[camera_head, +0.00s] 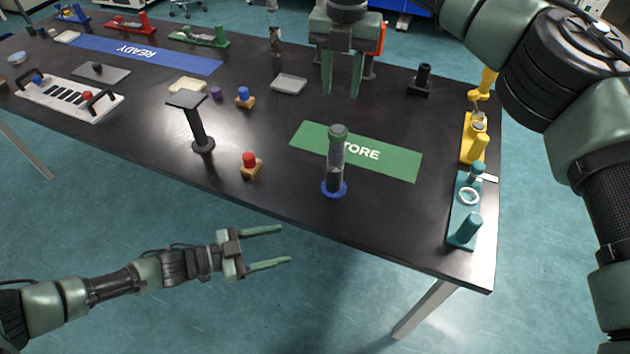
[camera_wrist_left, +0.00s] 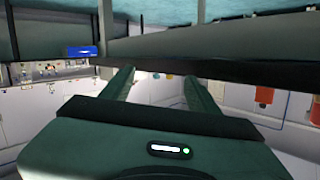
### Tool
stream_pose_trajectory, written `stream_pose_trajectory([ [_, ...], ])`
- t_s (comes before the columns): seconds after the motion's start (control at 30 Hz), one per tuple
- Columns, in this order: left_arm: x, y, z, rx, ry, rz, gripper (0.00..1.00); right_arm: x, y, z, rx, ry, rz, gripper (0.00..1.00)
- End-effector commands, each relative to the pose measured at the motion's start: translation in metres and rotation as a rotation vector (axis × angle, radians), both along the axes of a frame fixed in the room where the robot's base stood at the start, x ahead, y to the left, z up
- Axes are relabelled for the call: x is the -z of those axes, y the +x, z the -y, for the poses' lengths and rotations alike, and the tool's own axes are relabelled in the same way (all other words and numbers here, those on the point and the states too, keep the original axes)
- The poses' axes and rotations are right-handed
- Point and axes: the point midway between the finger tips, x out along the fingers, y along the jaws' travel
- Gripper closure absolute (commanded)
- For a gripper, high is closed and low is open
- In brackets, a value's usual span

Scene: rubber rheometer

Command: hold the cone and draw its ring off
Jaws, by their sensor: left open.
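No plain cone shape stands out. An upright slim piece (camera_head: 335,160) with a grey-green top and a blue ring-like base (camera_head: 334,189) stands near the table's front edge. A white ring (camera_head: 468,197) lies on a teal stand at the right; I cannot tell which piece is the cone. My left gripper (camera_head: 277,246) is open and empty, off the table's front edge, left of the upright piece. Its fingers also show in the left wrist view (camera_wrist_left: 160,85), with nothing between them. My right gripper (camera_head: 342,92) points down, open and empty, above the table behind the upright piece.
A green mat (camera_head: 308,138) lies under and behind the upright piece. A black post stand (camera_head: 198,130), a red-topped block (camera_head: 250,165) and a blue-topped block (camera_head: 245,97) stand left. The teal stand (camera_head: 461,238) and a yellow device (camera_head: 476,140) line the right edge.

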Motion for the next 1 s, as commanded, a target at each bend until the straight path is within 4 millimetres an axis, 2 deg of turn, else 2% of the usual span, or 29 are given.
stream_pose_trajectory([
  [0.23, -0.074, 0.079, 0.004, -0.207, -0.148, 0.071, 0.4, 0.0, 0.0, 0.0, 0.0, 0.0, 0.0, 0.64],
  [0.3, -0.096, 0.098, 0.019, -0.287, -0.216, 0.081, 0.4, 0.0, 0.0, 0.0, 0.0, 0.0, 0.0, 0.64],
  [0.33, -0.1, 0.101, 0.029, -0.317, -0.237, 0.079, 0.4, 0.0, 0.0, 0.0, 0.0, 0.0, 0.0, 0.64],
  [0.43, -0.105, 0.105, 0.056, -0.391, -0.269, 0.067, 0.4, 0.0, 0.0, 0.0, 0.0, 0.0, 0.0, 0.64],
  [0.57, -0.108, 0.107, 0.077, -0.476, -0.293, 0.038, 0.4, 0.0, 0.0, 0.0, 0.0, 0.0, 0.0, 0.64],
  [0.83, -0.108, 0.112, 0.088, -0.56, -0.3, 0.0, 0.4, 0.0, 0.0, 0.0, 0.0, 0.0, 0.0, 0.64],
  [1.0, -0.109, 0.129, 0.099, -0.561, -0.299, 0.0, 0.4, 0.0, 0.0, 0.0, 0.0, 0.0, 0.0, 0.64],
])
